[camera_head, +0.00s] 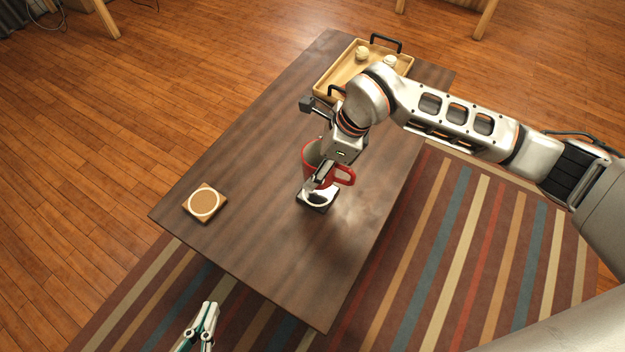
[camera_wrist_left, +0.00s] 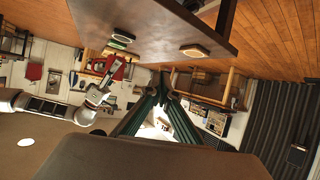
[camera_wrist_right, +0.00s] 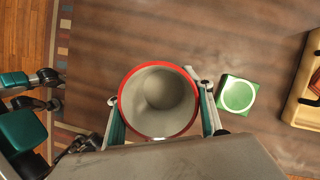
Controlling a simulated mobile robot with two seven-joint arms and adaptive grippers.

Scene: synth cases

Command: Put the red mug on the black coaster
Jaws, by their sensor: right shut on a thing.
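The red mug (camera_head: 311,154) is upright with a pale grey inside. My right gripper (camera_head: 322,172) is shut on it, and the mug's rim and empty inside show between the fingers in the right wrist view (camera_wrist_right: 160,98). The black coaster (camera_head: 305,203), with a white ring, lies on the table right below and in front of the mug in the head view. The gripper hides part of it, and I cannot tell how high the mug is above it. My left gripper (camera_head: 209,306) is empty and shut, off the table's front edge.
A tan coaster (camera_head: 205,202) with a white ring lies at the table's left. A green coaster (camera_wrist_right: 238,95) lies beside the mug in the right wrist view. A wooden tray (camera_head: 340,76) with small round items stands at the far end. The table's front is clear.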

